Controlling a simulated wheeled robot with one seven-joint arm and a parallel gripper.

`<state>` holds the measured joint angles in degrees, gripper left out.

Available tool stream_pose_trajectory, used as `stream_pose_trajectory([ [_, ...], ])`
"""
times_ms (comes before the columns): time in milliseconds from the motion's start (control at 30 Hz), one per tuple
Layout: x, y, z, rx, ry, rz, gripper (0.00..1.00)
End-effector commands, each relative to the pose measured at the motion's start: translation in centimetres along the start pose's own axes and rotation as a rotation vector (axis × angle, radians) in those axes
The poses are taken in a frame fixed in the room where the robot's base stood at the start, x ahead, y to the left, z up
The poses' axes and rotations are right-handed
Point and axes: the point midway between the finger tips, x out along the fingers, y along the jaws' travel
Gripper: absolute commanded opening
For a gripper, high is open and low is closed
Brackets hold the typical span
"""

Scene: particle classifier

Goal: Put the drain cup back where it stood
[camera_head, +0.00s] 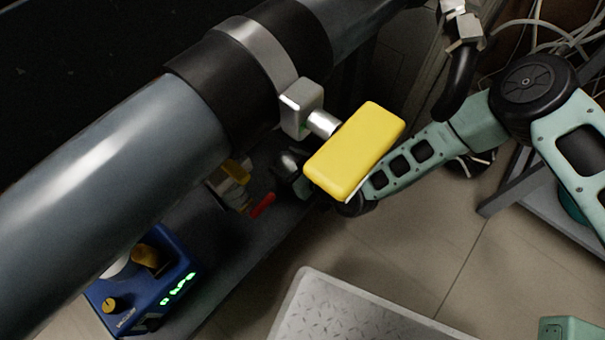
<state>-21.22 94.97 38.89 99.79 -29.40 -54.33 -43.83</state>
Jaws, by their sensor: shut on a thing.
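My teal arm reaches in from the right and its end passes behind a yellow block. Only a small dark and green part of my gripper (301,186) shows, at the block's left lower edge; the fingertips are not clear. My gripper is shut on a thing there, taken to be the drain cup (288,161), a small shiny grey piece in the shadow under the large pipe. Its shape and tilt are mostly hidden, and I cannot tell whether it touches anything below.
The yellow block (355,150) juts from a grey fitting on the large pipe (120,170), close above my wrist. A red-handled item (262,206) and a yellow item (235,171) lie in the shade. A blue device (145,280) stands lower left. A grey tread plate (350,310) is below.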

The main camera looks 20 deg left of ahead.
Motion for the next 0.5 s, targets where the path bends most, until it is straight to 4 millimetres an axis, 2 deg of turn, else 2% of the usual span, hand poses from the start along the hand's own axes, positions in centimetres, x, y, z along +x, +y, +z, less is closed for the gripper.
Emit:
stream_pose_trajectory([
  [400, 2.0, 0.0, -0.7, 0.000, 0.003, 0.000, 0.24],
  [500, 2.2, 0.0, 0.6, 0.003, 0.000, -0.001, 0.24],
])
